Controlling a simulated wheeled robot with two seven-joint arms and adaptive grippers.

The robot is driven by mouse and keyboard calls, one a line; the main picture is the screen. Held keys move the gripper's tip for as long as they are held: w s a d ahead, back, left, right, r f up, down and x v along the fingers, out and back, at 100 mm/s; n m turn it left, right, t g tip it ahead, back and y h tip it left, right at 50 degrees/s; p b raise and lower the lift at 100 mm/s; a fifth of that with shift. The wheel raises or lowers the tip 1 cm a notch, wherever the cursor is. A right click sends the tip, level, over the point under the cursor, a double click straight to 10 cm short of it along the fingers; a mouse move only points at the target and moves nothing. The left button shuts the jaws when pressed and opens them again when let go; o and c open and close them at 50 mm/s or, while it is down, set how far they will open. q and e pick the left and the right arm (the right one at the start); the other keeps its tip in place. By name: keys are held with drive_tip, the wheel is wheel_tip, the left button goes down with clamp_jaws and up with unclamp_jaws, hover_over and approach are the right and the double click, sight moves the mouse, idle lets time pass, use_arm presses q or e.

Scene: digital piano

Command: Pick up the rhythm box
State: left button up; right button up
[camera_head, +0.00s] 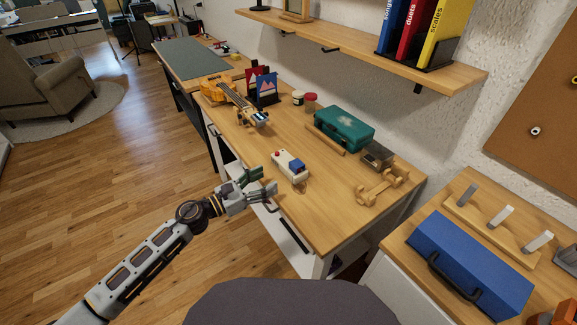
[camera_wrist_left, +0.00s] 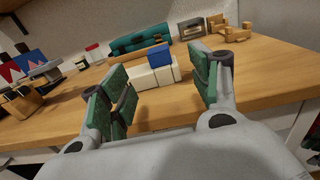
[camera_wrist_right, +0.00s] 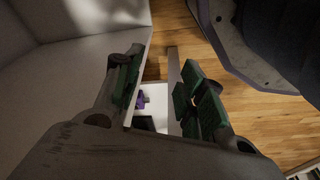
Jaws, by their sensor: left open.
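A small cream box with a blue block and a red part, which looks like the rhythm box (camera_head: 285,167), lies near the front edge of the wooden desk. My left gripper (camera_head: 268,181) is open and empty just left of the box, at the desk's edge. In the left wrist view the rhythm box (camera_wrist_left: 155,78) shows ahead, between the two spread green-padded fingers and apart from them.
A teal case (camera_head: 344,128) stands behind the box, with a wooden stick in front of it. A ukulele (camera_head: 228,93) and two small jars lie farther left. A shelf overhangs the back.

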sight(292, 165)
use_arm(q)
drive_tip(key=x, duration=0.3)
drive_tip(key=shift+w, duration=0.1)
drive_tip(key=shift+x, duration=1.1)
drive_tip(key=shift+p+x, duration=0.3)
drive_tip(key=shift+x, duration=1.05)
drive_tip(key=shift+d, duration=0.1)
use_arm(e)
drive_tip(key=shift+s+d+f, duration=0.15)
drive_tip(key=shift+d+f, duration=0.05)
drive_tip(key=shift+f, duration=0.3)
drive_tip(key=shift+s+d+f, duration=0.15)
drive_tip(key=shift+f, duration=0.35)
use_arm(q)
drive_tip(key=shift+w, duration=0.1)
use_arm(e)
drive_tip(key=shift+w, duration=0.1)
use_arm(q)
drive_tip(key=shift+x, duration=2.55)
drive_tip(key=shift+w+f, duration=0.1)
drive_tip(key=shift+w, duration=0.1)
drive_tip(key=c, duration=1.3)
